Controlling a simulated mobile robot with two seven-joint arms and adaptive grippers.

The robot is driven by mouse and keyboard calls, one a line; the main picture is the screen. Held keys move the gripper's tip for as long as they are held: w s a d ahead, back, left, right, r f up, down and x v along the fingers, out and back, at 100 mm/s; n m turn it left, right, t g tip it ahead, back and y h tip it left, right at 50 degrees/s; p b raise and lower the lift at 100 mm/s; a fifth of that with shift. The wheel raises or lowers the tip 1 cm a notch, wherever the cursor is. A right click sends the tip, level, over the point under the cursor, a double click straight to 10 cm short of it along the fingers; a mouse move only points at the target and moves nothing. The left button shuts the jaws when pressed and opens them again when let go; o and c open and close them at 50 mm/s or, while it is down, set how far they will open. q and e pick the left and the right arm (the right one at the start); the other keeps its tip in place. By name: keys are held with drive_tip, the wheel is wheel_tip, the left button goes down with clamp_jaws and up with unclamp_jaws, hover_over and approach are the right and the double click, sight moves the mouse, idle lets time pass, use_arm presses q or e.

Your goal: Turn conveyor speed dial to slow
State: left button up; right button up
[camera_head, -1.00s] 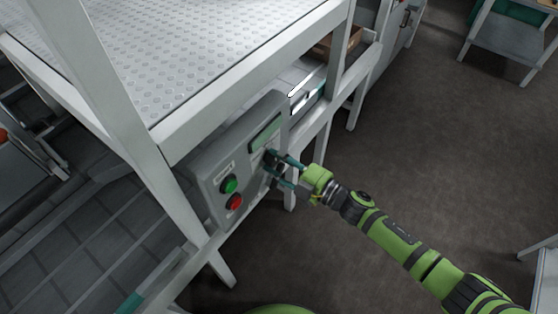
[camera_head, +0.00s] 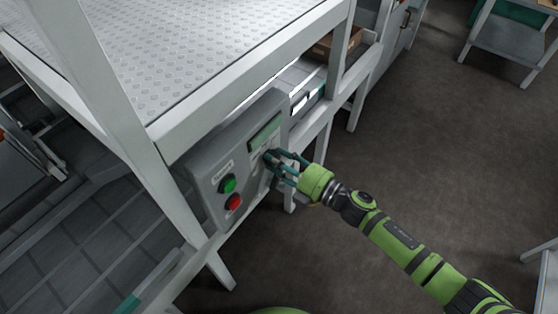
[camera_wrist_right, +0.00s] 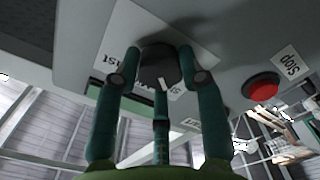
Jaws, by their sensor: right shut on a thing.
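The speed dial (camera_wrist_right: 160,66) is a dark round knob with a pale pointer mark on the grey control panel (camera_head: 205,172). My right gripper (camera_head: 273,159) reaches the panel from the right and is shut on the dial. In the right wrist view its teal fingers (camera_wrist_right: 158,75) stand around the knob. A label ending in "AST" shows beside the dial; other lettering is partly covered by the fingers. In the head view the gripper hides most of the dial. My left gripper is not in view.
A green button (camera_head: 227,184) and a red button (camera_head: 233,202) sit left of the dial; the red one is marked STOP. A dark display (camera_head: 265,132) is above. White frame legs surround the panel. Open floor (camera_head: 430,130) lies to the right.

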drive_tip(key=shift+s+a+r, duration=0.1)
drive_tip(key=shift+a+r, duration=0.15)
drive_tip(key=o, duration=1.1)
drive_tip(key=shift+o, duration=0.2)
drive_tip(key=shift+f, duration=0.1)
drive_tip(key=v, duration=1.2)
drive_tip(key=shift+f, duration=0.1)
